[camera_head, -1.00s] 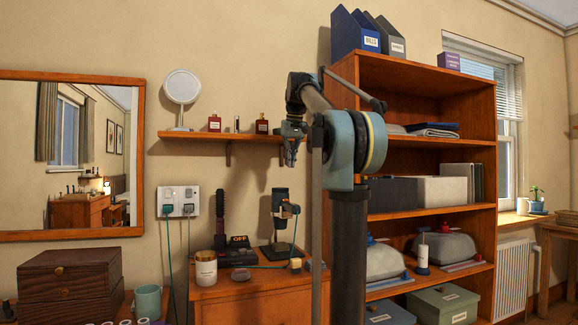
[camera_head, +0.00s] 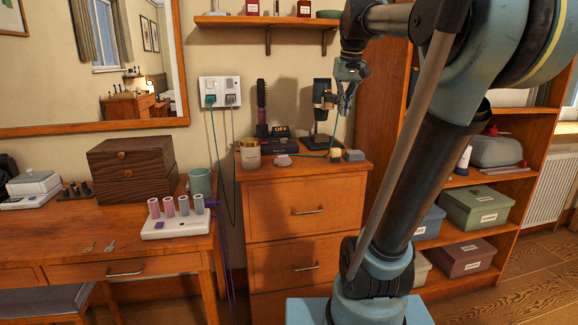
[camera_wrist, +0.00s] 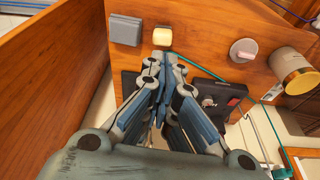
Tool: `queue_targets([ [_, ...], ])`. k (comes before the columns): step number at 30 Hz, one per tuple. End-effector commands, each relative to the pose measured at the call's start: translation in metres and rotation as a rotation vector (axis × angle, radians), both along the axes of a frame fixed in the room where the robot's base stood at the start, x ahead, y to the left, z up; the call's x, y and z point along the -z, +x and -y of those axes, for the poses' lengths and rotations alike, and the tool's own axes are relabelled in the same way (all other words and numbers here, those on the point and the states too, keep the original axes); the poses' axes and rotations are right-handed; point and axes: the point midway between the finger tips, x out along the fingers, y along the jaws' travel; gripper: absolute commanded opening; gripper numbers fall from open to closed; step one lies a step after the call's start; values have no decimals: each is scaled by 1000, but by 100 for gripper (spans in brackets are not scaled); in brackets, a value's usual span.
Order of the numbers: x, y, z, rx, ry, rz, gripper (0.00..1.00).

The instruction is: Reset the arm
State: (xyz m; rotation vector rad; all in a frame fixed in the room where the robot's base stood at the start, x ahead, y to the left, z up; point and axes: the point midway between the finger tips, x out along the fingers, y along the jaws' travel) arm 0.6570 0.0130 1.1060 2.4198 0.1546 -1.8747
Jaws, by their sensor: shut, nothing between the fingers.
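My gripper (camera_head: 345,112) is shut and empty. In the head view it hangs in the air, fingers pointing down, in front of the wall below the right end of the wall shelf. My arm rises on the right side and bends over to it. In the wrist view the closed fingers of my gripper (camera_wrist: 152,62) appear over the wooden top of the drawer cabinet (camera_wrist: 200,20). No object is between them. The fingers partly cover a black device (camera_wrist: 215,92) in that view.
The drawer cabinet (camera_head: 300,235) bears a candle jar (camera_head: 250,155), a small grey box (camera_head: 353,155) and a corded tool on a stand (camera_head: 320,105). A wall shelf (camera_head: 265,22) with bottles is above. A bookcase (camera_head: 385,105) stands behind my arm. A desk (camera_head: 60,240) is at left.

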Motion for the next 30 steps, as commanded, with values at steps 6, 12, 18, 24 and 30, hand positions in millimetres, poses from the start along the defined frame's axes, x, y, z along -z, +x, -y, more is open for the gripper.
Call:
queue_targets([
  [6,89,-63,4,29,-2,-16,0],
  [12,175,-121,8,56,-5,-31,0],
  [18,263,-177,11,81,-9,-44,0],
  [24,324,-215,13,101,-11,-54,0],
  [30,343,-226,14,106,-12,-57,0],
])
